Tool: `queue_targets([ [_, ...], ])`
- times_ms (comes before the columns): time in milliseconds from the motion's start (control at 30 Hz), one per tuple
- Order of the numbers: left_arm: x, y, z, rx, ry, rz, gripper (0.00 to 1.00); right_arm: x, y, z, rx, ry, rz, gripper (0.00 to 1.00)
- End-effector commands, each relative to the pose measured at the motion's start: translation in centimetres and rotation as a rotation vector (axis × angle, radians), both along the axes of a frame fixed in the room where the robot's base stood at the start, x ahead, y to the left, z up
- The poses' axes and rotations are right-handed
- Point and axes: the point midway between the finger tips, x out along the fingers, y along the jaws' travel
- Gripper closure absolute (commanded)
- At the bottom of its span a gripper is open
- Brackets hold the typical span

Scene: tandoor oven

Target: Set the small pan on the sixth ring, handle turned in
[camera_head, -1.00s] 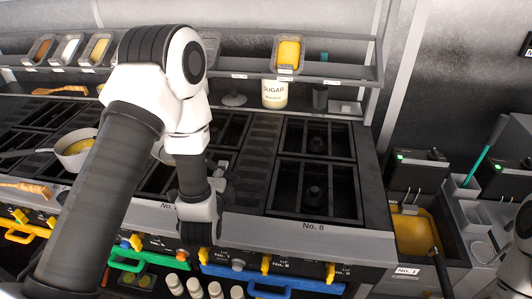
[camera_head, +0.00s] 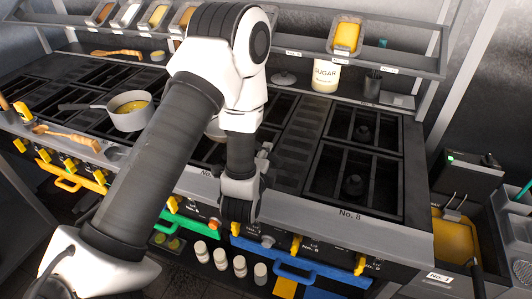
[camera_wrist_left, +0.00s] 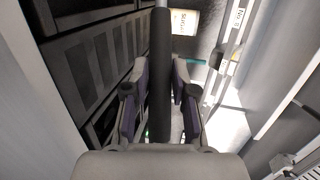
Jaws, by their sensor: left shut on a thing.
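My left gripper (camera_head: 262,165) is mostly hidden by its own wrist, low over the front part of the hob, left of the No. 8 section. In the left wrist view, my left gripper (camera_wrist_left: 160,100) has its fingers on both sides of a long dark handle-like bar (camera_wrist_left: 160,70). What the bar belongs to does not show. A grey pan (camera_head: 130,110) with yellow contents stands on the hob to the left, its handle pointing left. A pale rounded rim (camera_head: 214,130) shows partly behind my left forearm. My right gripper is out of view.
The No. 8 rings (camera_head: 355,180) at the right are bare. A sugar jar (camera_head: 325,75) and a grey lid (camera_head: 284,78) stand at the back. A wooden utensil (camera_head: 65,138) lies at the front left. A fryer (camera_head: 455,235) stands at the right.

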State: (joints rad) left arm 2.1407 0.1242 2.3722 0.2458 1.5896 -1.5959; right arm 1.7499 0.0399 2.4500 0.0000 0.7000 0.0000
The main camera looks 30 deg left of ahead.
Motion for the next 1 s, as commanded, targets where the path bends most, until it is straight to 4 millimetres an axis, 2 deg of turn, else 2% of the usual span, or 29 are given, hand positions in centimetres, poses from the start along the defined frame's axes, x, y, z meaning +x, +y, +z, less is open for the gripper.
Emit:
queue_targets([
  [500,0.1,0.0,-3.5,0.003,-0.003,-0.001,1.0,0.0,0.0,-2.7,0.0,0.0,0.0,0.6],
  [1000,0.0,0.0,-4.0,0.003,-0.003,-0.001,1.0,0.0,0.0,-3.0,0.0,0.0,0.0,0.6],
])
